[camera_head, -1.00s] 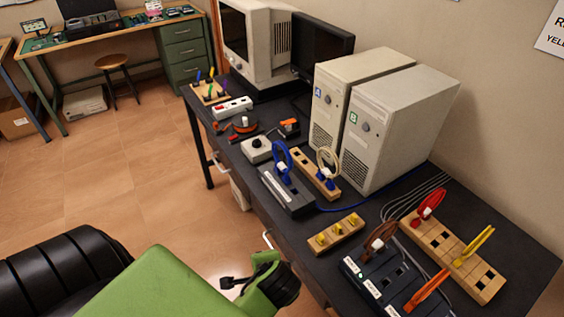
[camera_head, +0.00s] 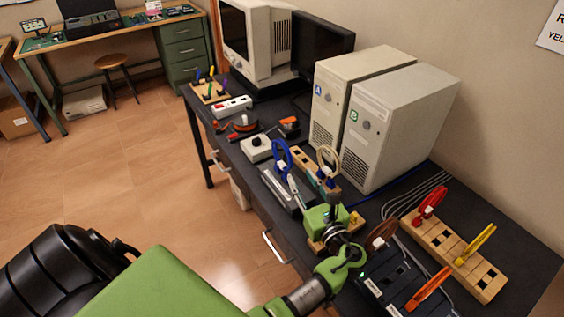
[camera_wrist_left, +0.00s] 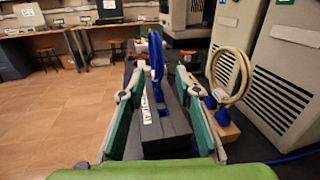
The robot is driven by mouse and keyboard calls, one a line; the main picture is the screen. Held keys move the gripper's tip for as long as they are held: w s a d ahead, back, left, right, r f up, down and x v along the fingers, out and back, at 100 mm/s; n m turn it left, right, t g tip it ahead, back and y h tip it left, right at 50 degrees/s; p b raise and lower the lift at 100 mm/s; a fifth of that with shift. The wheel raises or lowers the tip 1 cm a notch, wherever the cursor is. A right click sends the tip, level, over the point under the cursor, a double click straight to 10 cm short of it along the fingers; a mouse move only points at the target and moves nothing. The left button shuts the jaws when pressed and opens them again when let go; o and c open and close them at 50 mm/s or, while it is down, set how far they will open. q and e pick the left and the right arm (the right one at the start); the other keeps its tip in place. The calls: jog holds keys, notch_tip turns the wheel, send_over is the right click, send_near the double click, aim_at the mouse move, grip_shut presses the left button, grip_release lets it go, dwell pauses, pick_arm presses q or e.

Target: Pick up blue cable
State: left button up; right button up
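The blue cable (camera_head: 281,155) is an upright loop standing in a slot of a dark grey block on the table. My left gripper (camera_head: 308,184) is over the near end of that block, on the near side of the cable. In the left wrist view, its two teal fingers are spread apart and empty (camera_wrist_left: 158,98). The blue cable (camera_wrist_left: 156,62) stands ahead between them, apart from both fingers. The dark grey block (camera_wrist_left: 166,128) lies below and between the fingers. My right gripper is not in view.
A beige cable loop (camera_head: 328,158) stands on a wooden block close to the right of the blue cable. Two computer towers (camera_head: 390,130) stand behind. Brown, red, yellow and orange cables (camera_head: 428,292) stand nearer right. A white box (camera_head: 256,148) lies beyond the grey block.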

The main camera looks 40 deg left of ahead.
aim_at(291, 161)
pick_arm(q)
jog(key=x, duration=0.3)
jog(key=shift+w+a+f, duration=0.1)
jog(key=shift+w+a, duration=0.05)
jog(key=shift+a, duration=0.05)
jog(key=shift+r+b+x, duration=0.15)
jog(key=shift+b+x, duration=0.35)
jog(key=shift+x, duration=0.85)
jog(key=shift+r+b+x, duration=0.2)
jog(key=shift+b+x, duration=0.3)
jog(key=shift+x, duration=0.8)
jog(key=shift+r, duration=0.1)
grip_shut()
